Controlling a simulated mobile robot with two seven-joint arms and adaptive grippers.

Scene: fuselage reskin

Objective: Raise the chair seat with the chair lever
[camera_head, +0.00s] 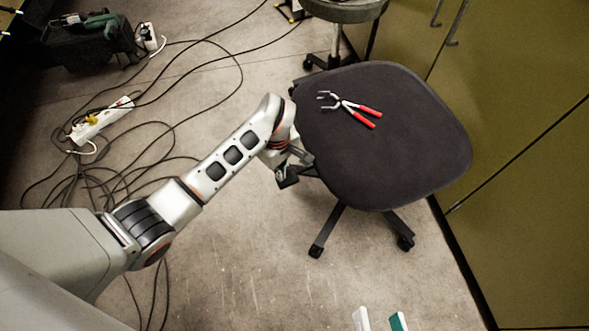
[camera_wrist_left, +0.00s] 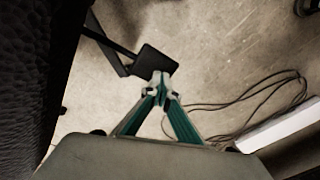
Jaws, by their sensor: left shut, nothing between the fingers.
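The dark office chair's seat (camera_head: 385,135) shows large in the head view; its black edge fills the left of the left wrist view. The chair lever, a black bar with a flat paddle (camera_wrist_left: 155,62), shows in the left wrist view. My left gripper (camera_head: 283,168) is at the seat's left edge, partly hidden by its wrist. In the left wrist view its shut fingertips (camera_wrist_left: 160,84) are at the paddle's near edge; I cannot tell whether they touch. The fingers hold nothing. My right gripper (camera_head: 380,318) shows only its white and green fingers, apart, at the bottom.
Red-handled pliers (camera_head: 352,108) lie on the seat. Olive cabinets (camera_head: 510,140) stand close on the right. A round stool (camera_head: 345,10) is behind the chair. Cables and a power strip (camera_head: 100,120) lie on the floor at left. The front floor is clear.

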